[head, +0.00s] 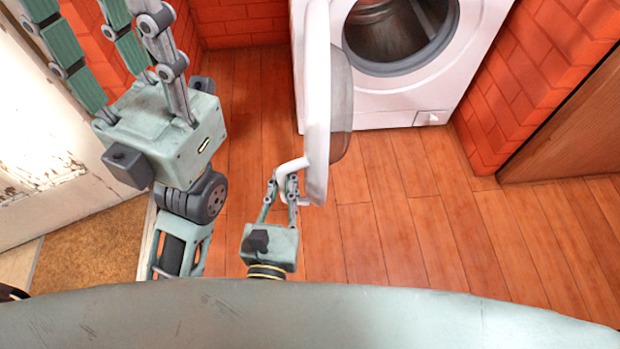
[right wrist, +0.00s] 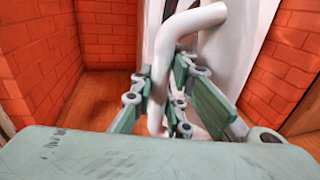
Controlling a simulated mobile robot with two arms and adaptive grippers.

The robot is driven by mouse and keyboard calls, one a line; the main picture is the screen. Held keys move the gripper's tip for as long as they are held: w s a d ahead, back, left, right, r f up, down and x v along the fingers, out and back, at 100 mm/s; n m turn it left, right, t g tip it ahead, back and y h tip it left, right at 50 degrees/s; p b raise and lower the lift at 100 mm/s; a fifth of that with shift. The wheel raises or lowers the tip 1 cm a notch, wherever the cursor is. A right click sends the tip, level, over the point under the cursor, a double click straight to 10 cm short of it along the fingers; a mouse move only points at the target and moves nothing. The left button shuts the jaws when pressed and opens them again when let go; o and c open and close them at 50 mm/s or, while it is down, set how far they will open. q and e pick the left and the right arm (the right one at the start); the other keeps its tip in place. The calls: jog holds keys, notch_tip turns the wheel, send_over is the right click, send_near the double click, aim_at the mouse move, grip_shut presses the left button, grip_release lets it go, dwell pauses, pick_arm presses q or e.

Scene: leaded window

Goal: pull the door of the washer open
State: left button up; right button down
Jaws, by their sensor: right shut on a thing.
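The washer (head: 385,112) stands at the top, white, with its round drum opening (head: 400,35) in plain view. Its round door (head: 317,100) is swung wide open and shows nearly edge-on, sticking out toward me, with a grey glass bulge on its right side. A white curved handle (head: 290,166) juts from the door's near end. My right gripper (head: 283,184) is shut on this handle; the right wrist view shows the handle (right wrist: 190,20) running down between the fingers. My left gripper (head: 85,12) is raised at the upper left, apart from the door, its fingers spread and empty, tips near the frame's top edge.
Red brick walls (head: 545,85) flank the washer. A brown wooden panel (head: 575,135) stands at the right. A worn white surface (head: 40,140) and a brown mat (head: 90,250) are at the left. The wooden floor (head: 430,220) right of the door is clear.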

jog(key=shift+a, duration=0.7)
jog(key=c, duration=2)
grip_release()
jog(key=shift+s, duration=0.1)
jog(key=s, duration=0.7)
jog(key=shift+s+a, duration=0.2)
jog(key=shift+d, duration=0.1)
